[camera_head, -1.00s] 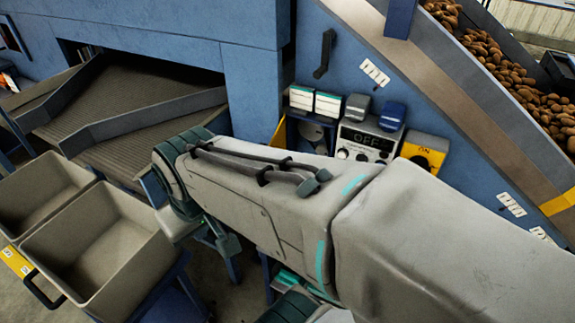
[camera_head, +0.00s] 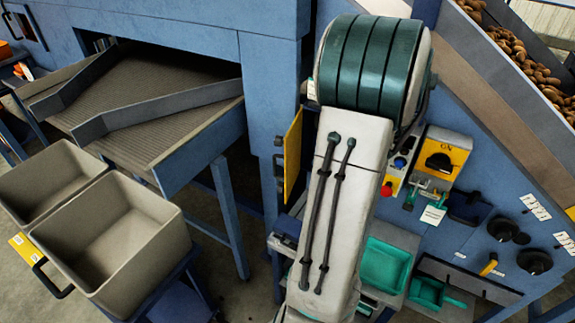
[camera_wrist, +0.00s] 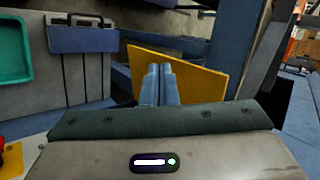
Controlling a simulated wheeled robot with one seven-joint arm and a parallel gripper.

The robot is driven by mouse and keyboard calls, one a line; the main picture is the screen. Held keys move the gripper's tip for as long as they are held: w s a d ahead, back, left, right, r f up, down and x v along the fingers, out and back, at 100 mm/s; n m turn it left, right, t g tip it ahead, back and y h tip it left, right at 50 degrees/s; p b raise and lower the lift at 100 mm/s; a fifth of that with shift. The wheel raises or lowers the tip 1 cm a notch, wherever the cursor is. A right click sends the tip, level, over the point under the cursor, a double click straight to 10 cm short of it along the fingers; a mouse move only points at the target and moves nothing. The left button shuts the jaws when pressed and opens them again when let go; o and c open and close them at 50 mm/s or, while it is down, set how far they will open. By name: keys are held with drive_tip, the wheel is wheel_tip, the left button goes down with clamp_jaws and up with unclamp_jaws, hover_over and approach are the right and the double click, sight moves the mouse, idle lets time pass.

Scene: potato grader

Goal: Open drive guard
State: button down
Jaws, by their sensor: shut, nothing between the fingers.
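A yellow panel (camera_head: 292,157), which looks like the drive guard, stands at the side of the blue machine frame, left of my arm in the head view. It shows nearly edge-on there, with dark fittings along its left edge. In the wrist view the yellow panel (camera_wrist: 205,72) spreads behind and to the right of my fingers. My gripper (camera_wrist: 159,70) is shut and empty, its two fingers side by side in front of the panel's left part. I cannot tell whether they touch it. In the head view my arm hides the gripper.
A yellow switch box (camera_head: 440,158) and a red button (camera_head: 387,189) sit right of my arm. A green tray (camera_head: 385,265) lies below. Beige bins (camera_head: 110,225) stand at left, beside the grey conveyor (camera_head: 170,100). A blue post (camera_wrist: 232,45) rises right of my fingers.

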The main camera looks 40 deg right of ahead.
drive_tip(key=s+d+f+m+t, duration=0.1)
drive_tip(key=s+d+f, duration=0.1)
drive_tip(key=d, duration=0.3)
drive_tip(key=p, duration=0.2)
approach(287, 176)
wheel_tip(287, 176, down, 3)
drive_tip(key=shift+w+a+f+p, duration=0.15)
drive_tip(key=shift+w+a+p, duration=0.2)
drive_tip(key=shift+w+a, duration=0.25)
drive_tip(key=shift+w+a+f+p, duration=0.15)
drive_tip(key=shift+w+a+p, duration=0.15)
drive_tip(key=shift+w+a, duration=0.3)
drive_tip(key=shift+w+a+f, duration=0.1)
drive_tip(key=shift+w+a, duration=0.1)
drive_tip(key=shift+w, duration=0.25)
drive_tip(key=shift+h, duration=0.3)
